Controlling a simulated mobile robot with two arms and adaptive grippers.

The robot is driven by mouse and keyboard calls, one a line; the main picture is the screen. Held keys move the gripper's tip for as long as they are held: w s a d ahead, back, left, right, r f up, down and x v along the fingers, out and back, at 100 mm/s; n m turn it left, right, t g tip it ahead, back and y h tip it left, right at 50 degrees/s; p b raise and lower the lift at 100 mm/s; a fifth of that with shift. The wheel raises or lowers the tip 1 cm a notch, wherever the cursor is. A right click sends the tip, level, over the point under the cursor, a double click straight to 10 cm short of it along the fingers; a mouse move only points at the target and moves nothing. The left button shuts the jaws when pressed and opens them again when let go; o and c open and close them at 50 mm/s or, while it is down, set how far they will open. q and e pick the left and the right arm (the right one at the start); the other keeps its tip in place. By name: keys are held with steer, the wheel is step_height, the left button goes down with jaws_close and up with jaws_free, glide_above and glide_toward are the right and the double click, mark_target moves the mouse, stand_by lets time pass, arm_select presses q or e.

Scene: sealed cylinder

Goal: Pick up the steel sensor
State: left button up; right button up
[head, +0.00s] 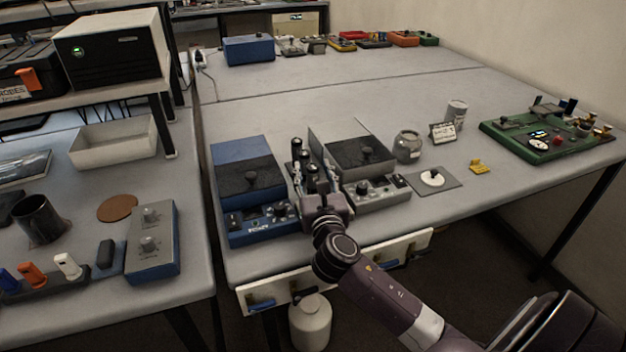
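My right gripper (314,184) reaches in from the lower right to the near table, between a blue box (247,177) and a grey box (358,155). Its fingers are around or beside several upright dark-topped, metallic pieces (296,150) standing in that gap. I cannot tell whether it touches or holds one. I cannot tell for sure which thing is the steel sensor; it may be one of these pieces. The gripper's own wrist hides the lower part of the gap. My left gripper is not in view.
A glass jar (408,146), a metal can (456,112), a small sign (441,132) and a grey plate with a white disc (433,179) stand to the right. A green board (545,137) lies at the far right. The table's middle back is clear.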

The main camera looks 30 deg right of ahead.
jaws_close()
steer(key=shift+r, duration=0.1)
